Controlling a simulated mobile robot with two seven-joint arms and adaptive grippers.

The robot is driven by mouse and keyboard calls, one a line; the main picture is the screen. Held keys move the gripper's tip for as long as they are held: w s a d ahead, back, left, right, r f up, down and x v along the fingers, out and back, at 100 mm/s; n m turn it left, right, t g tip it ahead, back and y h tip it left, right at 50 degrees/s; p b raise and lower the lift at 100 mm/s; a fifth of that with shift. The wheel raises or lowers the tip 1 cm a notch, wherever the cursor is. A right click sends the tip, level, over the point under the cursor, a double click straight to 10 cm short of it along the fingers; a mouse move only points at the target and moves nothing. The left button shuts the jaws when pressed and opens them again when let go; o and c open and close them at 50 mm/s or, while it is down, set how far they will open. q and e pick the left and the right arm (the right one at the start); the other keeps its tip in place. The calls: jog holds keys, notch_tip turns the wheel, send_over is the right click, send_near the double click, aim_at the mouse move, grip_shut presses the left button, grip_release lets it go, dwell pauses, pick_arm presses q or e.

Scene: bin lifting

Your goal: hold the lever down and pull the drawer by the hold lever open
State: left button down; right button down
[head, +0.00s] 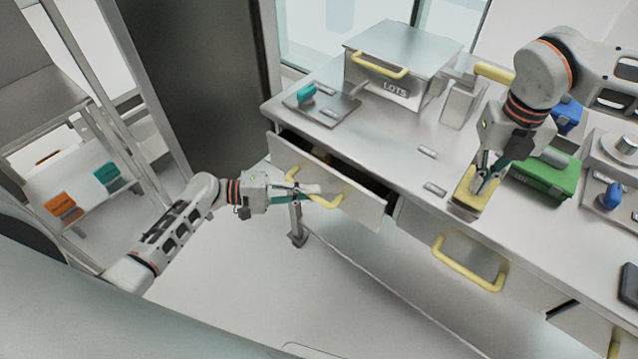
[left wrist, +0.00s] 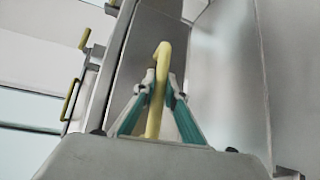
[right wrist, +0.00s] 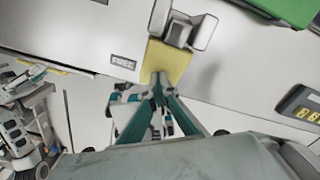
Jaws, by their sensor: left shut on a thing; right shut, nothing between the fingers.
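The left drawer (head: 352,199) under the bench stands partly open, with a dark gap behind its front. My left gripper (head: 312,188) is shut on the drawer's yellow handle (head: 292,168); the left wrist view shows the handle (left wrist: 158,100) between both fingertips (left wrist: 158,88). The yellow hold lever (head: 468,194) is a flat pad at the bench's front edge; it also shows in the right wrist view (right wrist: 165,62). My right gripper (head: 484,178) is shut and empty, with its fingertips (right wrist: 158,82) at the pad, seemingly pressing on it from above.
A lidded metal box (head: 395,75) and a tray with a teal grip (head: 318,103) stand on the bench. A green box (head: 548,172) is right of my right gripper. A second drawer (head: 455,262) with a yellow handle is closed. The floor before the open drawer is clear.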

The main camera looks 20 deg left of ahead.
pick_arm(q)
jog(key=shift+s+a, duration=0.2)
jog(key=shift+s, duration=0.25)
pick_arm(e)
jog(key=shift+f, duration=0.1)
pick_arm(q)
jog(key=c, duration=2)
grip_release()
jog(key=shift+c, duration=0.2)
jog(key=v, duration=1.2)
